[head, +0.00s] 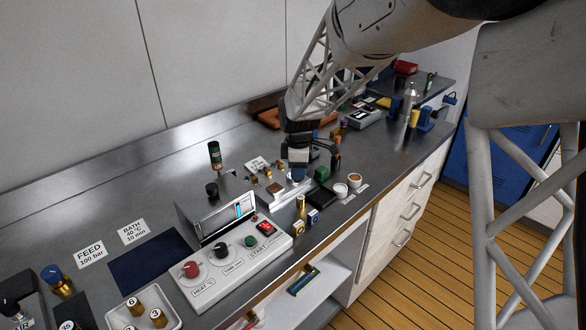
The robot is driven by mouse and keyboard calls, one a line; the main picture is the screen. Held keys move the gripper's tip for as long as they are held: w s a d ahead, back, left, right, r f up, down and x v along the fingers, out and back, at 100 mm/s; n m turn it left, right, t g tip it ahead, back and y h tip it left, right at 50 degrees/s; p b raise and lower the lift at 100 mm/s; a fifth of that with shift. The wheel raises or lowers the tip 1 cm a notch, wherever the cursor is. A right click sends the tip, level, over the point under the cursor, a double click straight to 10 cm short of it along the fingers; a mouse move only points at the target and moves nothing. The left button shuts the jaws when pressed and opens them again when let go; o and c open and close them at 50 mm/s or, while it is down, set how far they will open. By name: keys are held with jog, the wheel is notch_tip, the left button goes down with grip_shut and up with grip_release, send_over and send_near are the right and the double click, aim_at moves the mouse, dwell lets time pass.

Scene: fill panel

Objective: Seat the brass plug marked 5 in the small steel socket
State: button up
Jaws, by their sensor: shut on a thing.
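My gripper (299,167) is low over the bench, at the right end of a pale fixture (285,196) with small brass parts on it. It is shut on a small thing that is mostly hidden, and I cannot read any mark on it. A small blue part (298,175) shows just below the gripper; I cannot tell whether the two touch. A white tray (170,322) at the lower left holds several brass plugs, one marked 6 (132,306) and one marked 3 (157,318). I cannot pick out a 5 or the small steel socket.
A control box (238,262) with knobs and a display stands in front of the fixture.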

jog(key=shift+w+a+f, duration=0.1)
jog(key=shift+w+a, duration=0.15)
jog(key=shift+w, duration=0.8)
jog(key=shift+w+a+f, duration=0.1)
jog(key=shift+w+a, duration=0.2)
jog(key=shift+w, duration=0.7)
jog(key=shift+w+a+f, duration=0.1)
jog(key=shift+w+a, duration=0.15)
jog(key=shift+w, duration=0.8)
jog(key=shift+f, duration=0.1)
jog(key=shift+f, duration=1.65)
jog(key=shift+f, duration=0.15)
jog(key=o, duration=1)
jog(key=shift+r, duration=6.15)
